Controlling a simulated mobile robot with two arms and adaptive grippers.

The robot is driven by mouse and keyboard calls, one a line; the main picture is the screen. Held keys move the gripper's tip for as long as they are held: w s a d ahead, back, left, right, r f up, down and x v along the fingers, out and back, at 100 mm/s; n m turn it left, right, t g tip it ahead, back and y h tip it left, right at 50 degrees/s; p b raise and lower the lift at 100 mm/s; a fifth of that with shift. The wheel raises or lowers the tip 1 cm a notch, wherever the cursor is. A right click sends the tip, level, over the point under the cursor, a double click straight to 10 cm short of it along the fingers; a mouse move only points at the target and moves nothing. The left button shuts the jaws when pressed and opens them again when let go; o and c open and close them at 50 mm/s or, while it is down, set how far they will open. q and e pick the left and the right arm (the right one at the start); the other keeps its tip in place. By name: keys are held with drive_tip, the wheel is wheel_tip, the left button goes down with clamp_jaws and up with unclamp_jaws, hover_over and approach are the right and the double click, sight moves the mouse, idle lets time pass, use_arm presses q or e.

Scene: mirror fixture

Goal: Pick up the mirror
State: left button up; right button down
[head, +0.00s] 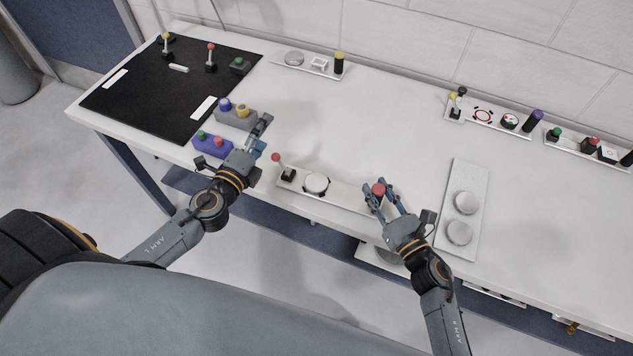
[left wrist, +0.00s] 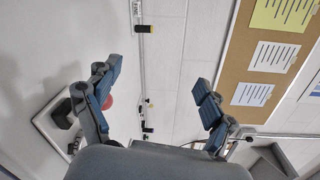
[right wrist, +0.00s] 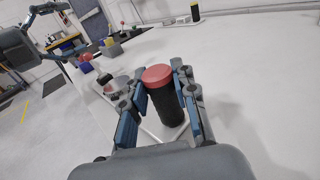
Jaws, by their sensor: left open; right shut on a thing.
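My right gripper (head: 385,195) is shut on a black cylinder with a red top (head: 379,189) at the right end of a white plate (head: 345,193) at the table's front edge. In the right wrist view the red-topped cylinder (right wrist: 164,100) stands upright between the fingers. No piece is clearly recognisable as the mirror; round pale discs lie on the front plate (head: 316,183) and on the right plate (head: 466,203). My left gripper (head: 262,138) is open and empty, right of the purple button box (head: 212,145). Its spread fingers show in the left wrist view (left wrist: 155,92).
A red-knobbed joystick (head: 277,160) stands at the front plate's left end. A grey button box (head: 236,114) and a black mat (head: 150,105) with levers are at the left. More plates of controls line the back wall. The table's middle is clear.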

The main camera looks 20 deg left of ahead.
use_arm(q)
drive_tip(key=s+d+f+m+y, duration=0.2)
drive_tip(key=s+f+m, duration=0.15)
drive_tip(key=s, duration=0.25)
drive_tip(key=m+g+h, duration=0.1)
drive_tip(key=m+h, duration=0.2)
drive_tip(key=m, duration=0.9)
approach(316, 184)
drive_tip(key=w, duration=0.4)
drive_tip(key=shift+a+r, duration=0.25)
drive_tip(key=shift+w+d+f, duration=0.1)
drive_tip(key=shift+w+f, duration=0.2)
drive_tip(key=shift+w, duration=0.55)
drive_tip(key=shift+w+d+f, duration=0.1)
drive_tip(key=shift+w+f, duration=0.2)
drive_tip(key=shift+w, duration=0.55)
drive_tip(key=shift+w+d+f, duration=0.15)
drive_tip(key=shift+w+f, duration=0.2)
drive_tip(key=shift+w, duration=0.5)
drive_tip(key=shift+c, duration=0.4)
drive_tip(key=c, duration=1.2)
drive_tip(key=shift+r, duration=7.55)
drive_tip(key=shift+c, duration=0.2)
